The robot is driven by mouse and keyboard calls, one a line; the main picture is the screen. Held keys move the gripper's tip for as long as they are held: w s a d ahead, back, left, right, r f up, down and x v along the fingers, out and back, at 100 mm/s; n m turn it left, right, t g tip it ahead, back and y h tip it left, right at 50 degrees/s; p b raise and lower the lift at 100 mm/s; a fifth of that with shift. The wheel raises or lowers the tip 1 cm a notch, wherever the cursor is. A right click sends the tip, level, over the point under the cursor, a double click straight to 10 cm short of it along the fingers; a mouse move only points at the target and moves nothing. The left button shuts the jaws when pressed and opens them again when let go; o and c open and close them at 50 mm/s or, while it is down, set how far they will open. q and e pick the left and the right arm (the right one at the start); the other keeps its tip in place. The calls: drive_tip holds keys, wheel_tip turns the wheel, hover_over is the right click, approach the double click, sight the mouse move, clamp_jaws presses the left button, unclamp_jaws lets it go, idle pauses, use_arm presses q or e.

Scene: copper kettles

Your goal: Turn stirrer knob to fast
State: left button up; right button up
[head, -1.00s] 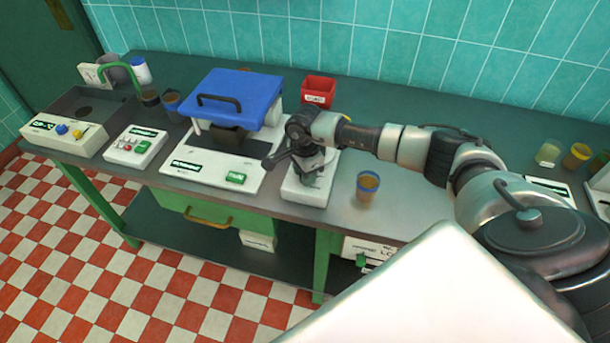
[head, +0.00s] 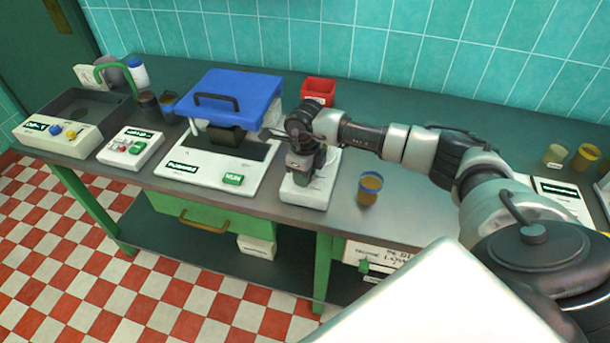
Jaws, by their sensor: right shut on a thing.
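The stirrer (head: 318,193) is a low white box near the front edge of the bench, in the middle of the head view. My right gripper (head: 303,172) points down over it, shut on the stirrer knob. The knob itself is hidden behind the gripper, so its setting cannot be read. My left gripper is out of view.
A blue-lidded machine (head: 240,97) stands close to the left of the stirrer. A red bin (head: 319,88) is behind it, and an amber cup (head: 369,188) stands to its right. A sink unit (head: 85,108) is at the far left. Bare bench lies behind my right arm.

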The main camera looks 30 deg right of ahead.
drive_tip(key=m+b, duration=0.1)
drive_tip(key=m, duration=0.3)
drive_tip(key=shift+m, duration=0.4)
drive_tip(key=m, duration=0.4)
drive_tip(key=shift+r+m, duration=0.1)
drive_tip(key=shift+m, duration=0.2)
drive_tip(key=o, duration=0.9)
wheel_tip(320, 180, up, 11)
drive_tip(key=shift+f+b, duration=0.1)
drive_tip(key=shift+b, duration=1.1)
